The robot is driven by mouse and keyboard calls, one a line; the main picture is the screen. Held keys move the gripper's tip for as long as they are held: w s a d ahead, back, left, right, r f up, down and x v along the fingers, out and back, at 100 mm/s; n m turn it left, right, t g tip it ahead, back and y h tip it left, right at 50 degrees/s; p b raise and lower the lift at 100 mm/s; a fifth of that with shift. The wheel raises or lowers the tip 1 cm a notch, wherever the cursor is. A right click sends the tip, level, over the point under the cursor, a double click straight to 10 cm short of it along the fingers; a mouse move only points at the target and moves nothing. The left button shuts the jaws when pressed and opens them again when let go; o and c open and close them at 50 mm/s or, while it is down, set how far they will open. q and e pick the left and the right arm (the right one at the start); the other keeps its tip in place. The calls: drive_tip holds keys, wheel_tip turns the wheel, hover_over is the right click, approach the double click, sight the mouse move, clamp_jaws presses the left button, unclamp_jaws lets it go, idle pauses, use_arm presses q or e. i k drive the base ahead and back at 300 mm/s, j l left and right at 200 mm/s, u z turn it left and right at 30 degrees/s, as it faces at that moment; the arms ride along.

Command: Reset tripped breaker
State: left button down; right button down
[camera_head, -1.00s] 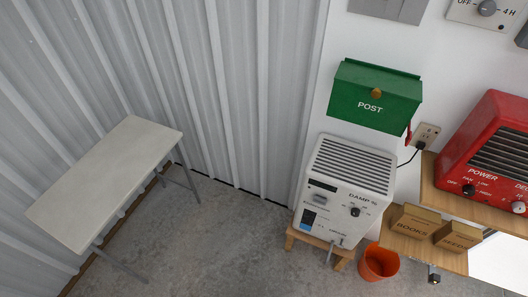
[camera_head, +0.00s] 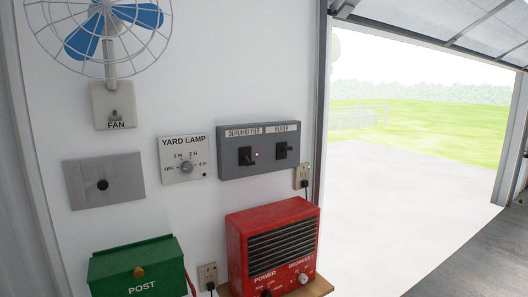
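A grey breaker box (camera_head: 228,168) is on the white wall near the centre of the head view. It has two black switches under labels. The left switch (camera_head: 246,157) is under "DEHUMIDIFIER", with a small reddish light beside it. The right switch (camera_head: 281,151) is under "HEATER". The two levers look different in pose, but they are too small to tell which position each is in. Neither of my grippers shows in the view.
A red heater (camera_head: 235,250) stands on a wooden shelf below the box. An open garage doorway lies to the right.

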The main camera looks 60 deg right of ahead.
sight(249, 163)
drive_tip(key=z, duration=1.95)
